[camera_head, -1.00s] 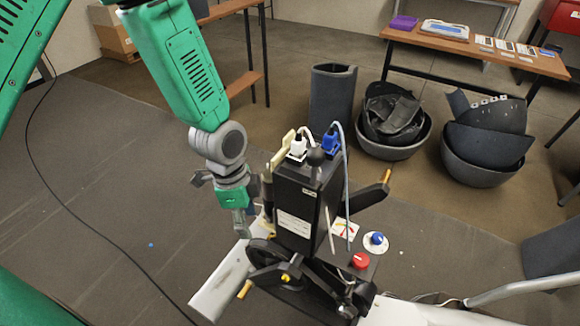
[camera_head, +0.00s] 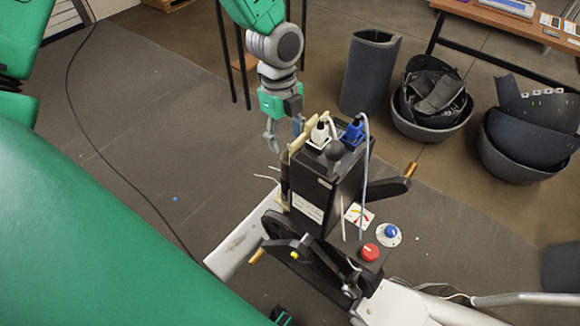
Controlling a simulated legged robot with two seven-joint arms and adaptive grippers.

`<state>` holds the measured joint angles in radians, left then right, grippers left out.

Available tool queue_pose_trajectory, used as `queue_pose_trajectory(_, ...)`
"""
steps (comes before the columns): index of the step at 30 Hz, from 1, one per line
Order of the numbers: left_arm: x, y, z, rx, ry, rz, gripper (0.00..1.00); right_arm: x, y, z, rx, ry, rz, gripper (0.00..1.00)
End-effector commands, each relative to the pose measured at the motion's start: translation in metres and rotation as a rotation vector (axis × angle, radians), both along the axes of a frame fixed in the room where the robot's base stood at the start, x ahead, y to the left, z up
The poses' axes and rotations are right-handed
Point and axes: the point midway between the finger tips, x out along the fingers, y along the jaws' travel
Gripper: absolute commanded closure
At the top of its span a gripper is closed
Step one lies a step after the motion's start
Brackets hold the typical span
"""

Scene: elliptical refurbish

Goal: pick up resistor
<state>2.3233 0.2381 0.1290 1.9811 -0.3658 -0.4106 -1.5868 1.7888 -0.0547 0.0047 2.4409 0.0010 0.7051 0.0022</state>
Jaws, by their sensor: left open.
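My left gripper (camera_head: 284,136) hangs from the top of the head view, fingers pointing down and apart. It is open and appears empty, just left of and behind the top of the black upright box (camera_head: 327,190) on the elliptical machine. A dark cylinder (camera_head: 285,178) stands against the box's left side, below the gripper, with thin pale wires beside it. I cannot tell for certain whether this is the resistor. Pale tan strips at the box's top left partly hide what is behind them. My right gripper is not in view.
A white plug (camera_head: 320,133) and a blue plug (camera_head: 352,132) with cables rise from the box top. A red knob (camera_head: 370,252) and a blue knob (camera_head: 391,231) sit to its right. Dark bins (camera_head: 431,125) stand behind. The floor at left is mostly clear.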

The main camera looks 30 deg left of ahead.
Motion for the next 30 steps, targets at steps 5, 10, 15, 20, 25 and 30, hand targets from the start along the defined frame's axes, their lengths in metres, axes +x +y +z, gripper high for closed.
queue_pose_trajectory(5,-0.006,-0.008,-0.023,0.002,0.004,-0.002,0.55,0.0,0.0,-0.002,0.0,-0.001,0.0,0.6)
queue_pose_trajectory(10,-0.008,-0.012,-0.045,0.001,0.004,0.0,0.55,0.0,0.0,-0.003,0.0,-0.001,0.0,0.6)
queue_pose_trajectory(15,-0.007,-0.013,-0.05,0.0,0.0,0.0,0.55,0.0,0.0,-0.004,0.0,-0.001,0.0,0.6)
queue_pose_trajectory(20,-0.007,-0.013,-0.05,0.0,0.0,0.0,0.62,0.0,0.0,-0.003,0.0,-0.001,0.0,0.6)
queue_pose_trajectory(25,-0.007,-0.013,-0.05,0.0,0.0,0.001,1.0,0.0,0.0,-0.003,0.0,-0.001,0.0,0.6)
queue_pose_trajectory(30,-0.007,-0.013,-0.05,0.0,-0.001,0.001,1.0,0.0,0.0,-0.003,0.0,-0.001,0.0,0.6)
